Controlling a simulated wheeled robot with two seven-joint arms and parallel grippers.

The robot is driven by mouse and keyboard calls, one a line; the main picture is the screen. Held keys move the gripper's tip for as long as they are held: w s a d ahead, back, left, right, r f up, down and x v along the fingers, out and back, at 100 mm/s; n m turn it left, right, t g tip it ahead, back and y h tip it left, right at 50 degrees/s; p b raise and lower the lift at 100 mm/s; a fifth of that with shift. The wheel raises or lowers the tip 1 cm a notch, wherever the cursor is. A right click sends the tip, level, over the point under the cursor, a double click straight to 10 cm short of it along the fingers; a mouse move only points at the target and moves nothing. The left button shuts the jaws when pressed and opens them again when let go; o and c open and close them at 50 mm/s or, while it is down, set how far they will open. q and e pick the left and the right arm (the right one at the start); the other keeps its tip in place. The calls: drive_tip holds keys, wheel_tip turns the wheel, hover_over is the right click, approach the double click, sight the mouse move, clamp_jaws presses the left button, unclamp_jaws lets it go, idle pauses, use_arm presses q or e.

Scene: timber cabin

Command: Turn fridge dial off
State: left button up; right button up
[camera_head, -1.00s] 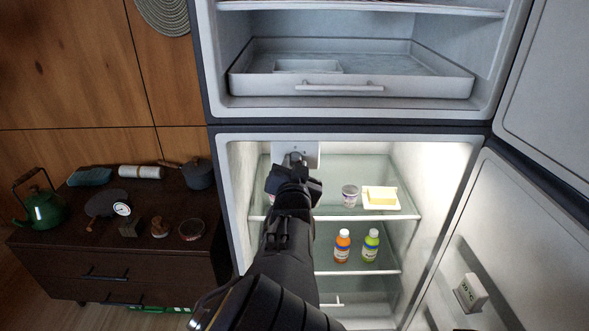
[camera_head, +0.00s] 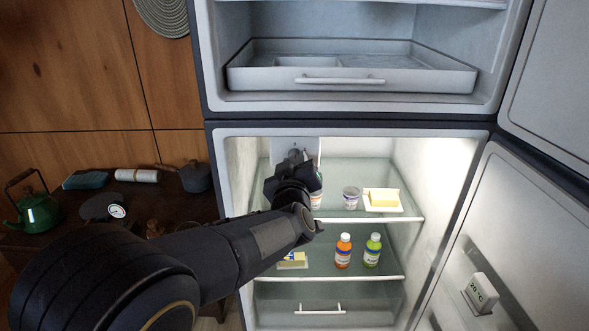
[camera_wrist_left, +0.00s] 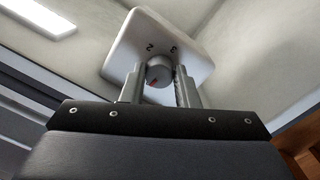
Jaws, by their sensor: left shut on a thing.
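In the head view the left gripper (camera_head: 296,160) reaches up to the plate under the ceiling of the open fridge (camera_head: 455,136). The arm hides part of the left side of the compartment. My right gripper does not show.
A glass shelf below holds a small cup (camera_head: 351,198) and butter (camera_head: 382,199). Orange (camera_head: 343,251) and green (camera_head: 372,250) bottles stand lower. The fridge door (camera_head: 520,240) is open at right. A dark dresser with a green kettle (camera_head: 37,212) stands at left.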

use_arm(q)
drive_tip(key=shift+f+n+b, duration=0.15)
drive_tip(key=shift+n+b, duration=0.25)
drive_tip(key=shift+n, duration=0.5)
drive_tip(key=shift+d, duration=0.1)
drive_tip(key=o, duration=1)
drive_tip(key=shift+c, duration=0.2)
drive_tip(key=s+p, duration=0.1)
drive_tip(key=s, duration=0.7)
drive_tip(key=shift+a, duration=0.25)
drive_tip(key=shift+w+a, duration=0.1)
